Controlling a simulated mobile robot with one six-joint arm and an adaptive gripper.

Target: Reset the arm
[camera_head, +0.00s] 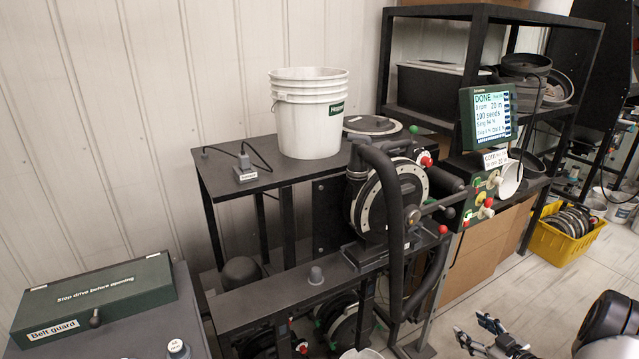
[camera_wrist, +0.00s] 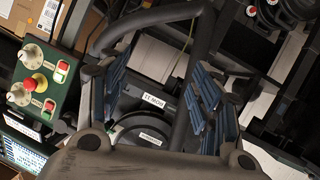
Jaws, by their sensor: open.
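My gripper (camera_head: 475,328) is at the lower right of the head view, in front of the seed meter stand and low over the floor. Its two fingers are spread apart with nothing between them. In the wrist view my gripper (camera_wrist: 160,80) also shows its blue ribbed finger pads wide apart. Behind the pads a black hose (camera_wrist: 150,17) and a dark round part with a label (camera_wrist: 150,135) show. My arm (camera_head: 606,318) enters at the lower right corner; most of it is out of view.
The seed meter (camera_head: 378,205) stands on a black bench with a hose. A monitor (camera_head: 488,117) reads "DONE". A control panel (camera_wrist: 38,85) has knobs and buttons. A white bucket (camera_head: 308,120) stands on the table. A yellow crate (camera_head: 560,245) sits on open floor at right.

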